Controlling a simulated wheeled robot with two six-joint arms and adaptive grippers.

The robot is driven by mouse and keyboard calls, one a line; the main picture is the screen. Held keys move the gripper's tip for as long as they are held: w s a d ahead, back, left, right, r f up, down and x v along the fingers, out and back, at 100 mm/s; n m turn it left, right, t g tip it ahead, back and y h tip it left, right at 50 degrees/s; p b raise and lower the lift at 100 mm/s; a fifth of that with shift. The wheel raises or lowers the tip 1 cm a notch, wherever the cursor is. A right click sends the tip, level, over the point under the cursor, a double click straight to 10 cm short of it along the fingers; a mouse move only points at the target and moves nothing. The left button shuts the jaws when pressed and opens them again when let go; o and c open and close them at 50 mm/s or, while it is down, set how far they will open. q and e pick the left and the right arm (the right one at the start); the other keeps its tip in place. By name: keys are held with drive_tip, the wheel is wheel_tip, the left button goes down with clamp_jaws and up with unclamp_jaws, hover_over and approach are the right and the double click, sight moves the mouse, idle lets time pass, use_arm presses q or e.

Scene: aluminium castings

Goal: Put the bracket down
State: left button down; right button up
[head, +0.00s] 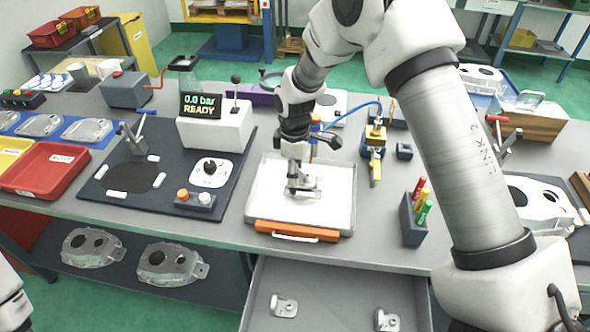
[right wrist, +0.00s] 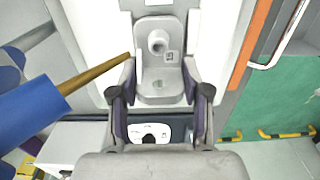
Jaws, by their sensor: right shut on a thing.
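My right gripper (head: 303,186) points down over the white tray (head: 335,205) at the middle of the bench. It is shut on a light grey metal bracket (head: 310,194). In the right wrist view the bracket (right wrist: 157,68) sits between the two fingers (right wrist: 160,88), its round boss and a small printed label showing. I cannot tell whether the bracket touches the tray floor. My left gripper is out of view.
An open drawer (head: 335,288) below the bench front holds two similar brackets (head: 284,306). The tray has an orange front edge (head: 297,231) with a handle. A pen holder (head: 412,222) stands to its right, and a test station (head: 214,122) reading "0.0 bar READY" to its left.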

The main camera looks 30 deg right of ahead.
drive_tip(key=shift+f, duration=0.4)
drive_tip(key=shift+c, duration=0.6)
drive_tip(key=shift+s+r, duration=0.1)
drive_tip(key=shift+s, duration=0.15)
drive_tip(key=shift+w+f, duration=0.1)
drive_tip(key=shift+f, duration=0.2)
drive_tip(key=o, duration=1.3)
drive_tip(key=shift+r, duration=0.1)
drive_tip(key=shift+r, duration=0.45)
wheel_tip(320, 180, up, 12)
drive_tip(key=shift+f+b, duration=0.25)
drive_tip(key=shift+b, duration=0.75)
